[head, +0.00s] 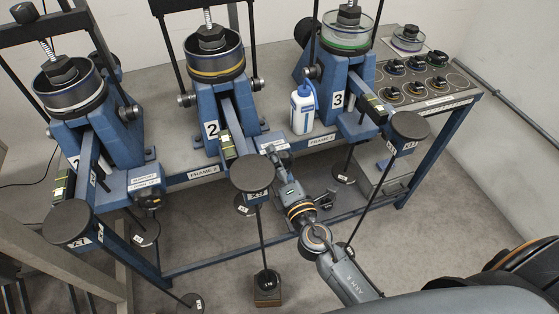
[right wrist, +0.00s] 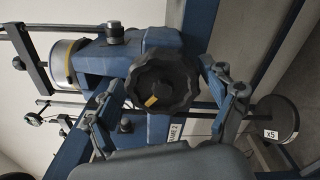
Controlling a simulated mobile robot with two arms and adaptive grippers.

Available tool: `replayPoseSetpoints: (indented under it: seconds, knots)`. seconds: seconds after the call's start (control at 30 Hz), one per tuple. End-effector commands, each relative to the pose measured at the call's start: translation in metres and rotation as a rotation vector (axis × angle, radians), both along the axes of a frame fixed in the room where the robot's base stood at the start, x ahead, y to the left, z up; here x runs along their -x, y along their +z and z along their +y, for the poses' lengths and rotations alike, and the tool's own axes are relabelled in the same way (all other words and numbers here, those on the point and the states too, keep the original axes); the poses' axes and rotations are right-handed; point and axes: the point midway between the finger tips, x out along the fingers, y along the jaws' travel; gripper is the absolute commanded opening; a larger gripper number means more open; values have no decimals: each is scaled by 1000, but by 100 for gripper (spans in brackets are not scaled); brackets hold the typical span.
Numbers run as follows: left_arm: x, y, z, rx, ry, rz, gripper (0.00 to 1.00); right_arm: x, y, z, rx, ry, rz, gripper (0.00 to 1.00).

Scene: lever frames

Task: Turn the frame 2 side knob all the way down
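Frame 2 (head: 207,108) is the middle blue lever frame on the bench, with a "2" plate on its front. Its side knob (right wrist: 162,84) is black and lobed with a yellow mark, and it faces the camera in the right wrist view. In the head view I cannot make the knob out behind my gripper. My right gripper (head: 273,152) is at the right side of frame 2's base. In the right wrist view its fingers (right wrist: 163,88) are open, one on each side of the knob. I cannot tell whether they touch it. My left gripper is not in view.
Frame 1 (head: 120,140) stands to the left and frame 3 (head: 348,72) to the right. A white bottle (head: 302,110) stands between frames 2 and 3. Round weights hang in front, including the X5 disc (head: 249,173) close to my right arm.

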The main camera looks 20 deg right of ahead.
Motion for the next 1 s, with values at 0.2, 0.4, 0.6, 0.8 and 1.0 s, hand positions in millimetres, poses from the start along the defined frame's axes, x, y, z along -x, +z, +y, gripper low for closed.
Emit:
replayPoseSetpoints:
  seconds: [0.2, 0.4, 0.6, 0.8, 1.0]
  knots:
    - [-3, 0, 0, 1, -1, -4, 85, 1, -3, 0, -3, -1, 5, 85]
    - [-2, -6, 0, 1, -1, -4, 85, 15, -6, -1, -4, -1, 7, 85]
    - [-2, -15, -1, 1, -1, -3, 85, 40, -7, -2, -3, 0, 9, 85]
    - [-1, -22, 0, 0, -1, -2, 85, 59, -6, -2, -5, -1, 8, 85]
    - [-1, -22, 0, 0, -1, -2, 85, 62, -3, -3, -5, -2, 7, 85]
